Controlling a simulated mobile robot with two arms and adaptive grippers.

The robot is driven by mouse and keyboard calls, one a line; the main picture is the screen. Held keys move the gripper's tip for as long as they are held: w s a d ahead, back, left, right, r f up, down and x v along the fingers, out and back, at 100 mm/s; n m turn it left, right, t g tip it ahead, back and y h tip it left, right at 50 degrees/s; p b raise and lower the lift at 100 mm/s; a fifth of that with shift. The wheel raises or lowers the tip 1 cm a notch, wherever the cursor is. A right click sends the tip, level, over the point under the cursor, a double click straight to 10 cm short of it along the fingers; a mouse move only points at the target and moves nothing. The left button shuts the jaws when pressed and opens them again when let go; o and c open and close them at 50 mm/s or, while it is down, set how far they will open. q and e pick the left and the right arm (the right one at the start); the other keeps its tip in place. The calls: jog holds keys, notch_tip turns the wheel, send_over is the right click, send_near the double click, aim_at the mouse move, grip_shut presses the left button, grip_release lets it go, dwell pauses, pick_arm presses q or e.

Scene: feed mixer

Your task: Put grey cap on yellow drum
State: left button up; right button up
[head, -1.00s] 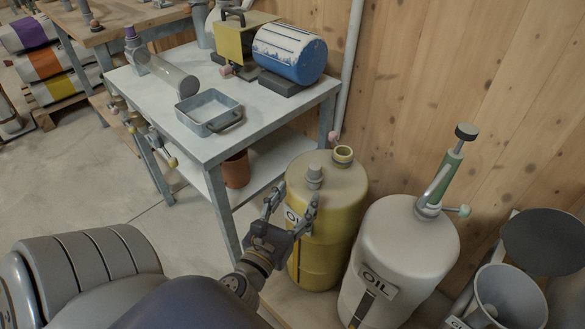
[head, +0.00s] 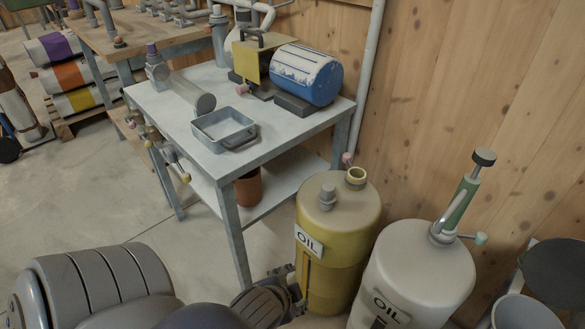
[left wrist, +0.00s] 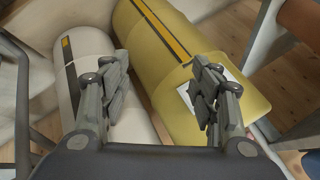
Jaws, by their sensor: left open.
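The yellow drum (head: 335,235) with an OIL label stands on the floor beside the table. The grey cap (head: 327,196) sits upright on its top, to the left of and apart from the open yellow neck (head: 356,178). My left gripper (head: 288,286) is low at the drum's left side, below the label, largely cut off by my arm. In the left wrist view its two fingers are spread and empty, with the yellow drum (left wrist: 185,60) in view beyond them; the cap does not show there. My right gripper is not in view.
A white OIL drum (head: 420,275) with a green-handled pump (head: 462,200) stands close to the right of the yellow drum. A grey table (head: 180,130) with a metal tray (head: 223,128) stands behind to the left. A wooden wall is behind the drums.

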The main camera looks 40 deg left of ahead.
pick_arm(q)
jog(key=s+d+f+n+g+h, duration=0.2)
jog(key=s+d+n+g, duration=0.1)
jog(key=s+d, duration=0.3)
jog(key=shift+n+h, duration=0.4)
jog(key=shift+n, duration=0.2)
jog(key=shift+d+f, duration=0.1)
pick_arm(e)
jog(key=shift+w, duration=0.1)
